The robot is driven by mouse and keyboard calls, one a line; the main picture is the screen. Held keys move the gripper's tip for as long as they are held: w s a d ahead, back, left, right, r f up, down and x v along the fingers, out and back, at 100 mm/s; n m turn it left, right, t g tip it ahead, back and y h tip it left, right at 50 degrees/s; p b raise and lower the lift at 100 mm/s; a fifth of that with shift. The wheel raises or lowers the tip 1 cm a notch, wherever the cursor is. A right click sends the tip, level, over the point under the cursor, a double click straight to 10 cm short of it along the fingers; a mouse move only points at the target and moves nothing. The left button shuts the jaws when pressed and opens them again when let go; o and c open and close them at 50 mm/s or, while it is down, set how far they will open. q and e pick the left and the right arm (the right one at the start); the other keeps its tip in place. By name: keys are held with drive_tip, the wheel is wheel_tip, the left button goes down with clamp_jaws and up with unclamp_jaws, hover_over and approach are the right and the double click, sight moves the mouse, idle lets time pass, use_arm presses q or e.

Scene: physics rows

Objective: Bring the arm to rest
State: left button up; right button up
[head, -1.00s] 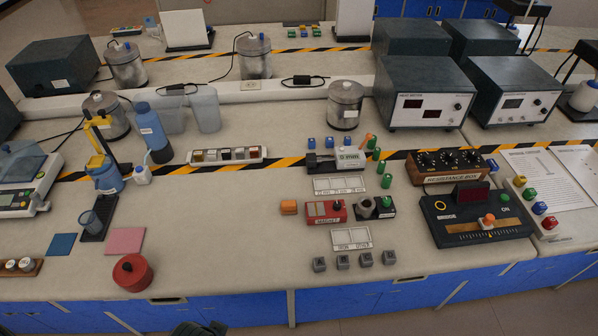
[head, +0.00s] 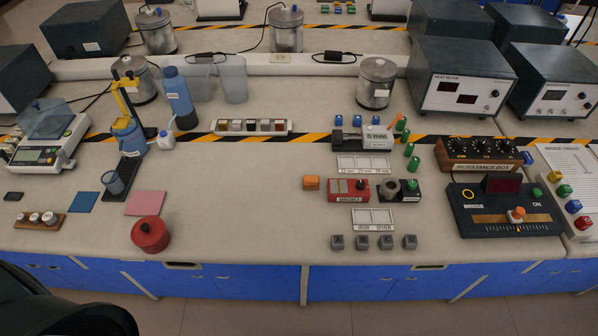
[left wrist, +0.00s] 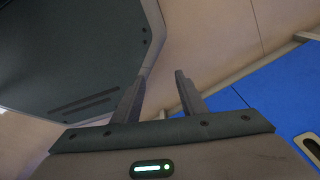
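My left gripper (left wrist: 158,92) shows in the left wrist view with its two fingers apart and nothing between them. Beyond the fingers are the tan floor, a blue cabinet front (left wrist: 265,85) and a large dark panel at the upper left. In the head view a dark rounded part of my own body fills the lower left corner, in front of the bench. No gripper shows in the head view. My right gripper is in neither view.
The lab bench (head: 250,190) carries a red round pot (head: 151,236) near its front edge, a scale (head: 45,137), a bridge box (head: 505,210) and a resistance box (head: 480,155). The floor before the bench is clear.

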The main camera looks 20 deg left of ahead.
use_arm(q)
drive_tip(key=s+a+f, duration=0.1)
drive_tip(key=s+f, duration=0.4)
drive_tip(key=s, duration=0.3)
drive_tip(key=shift+a+g+b, duration=0.3)
idle(0.6)
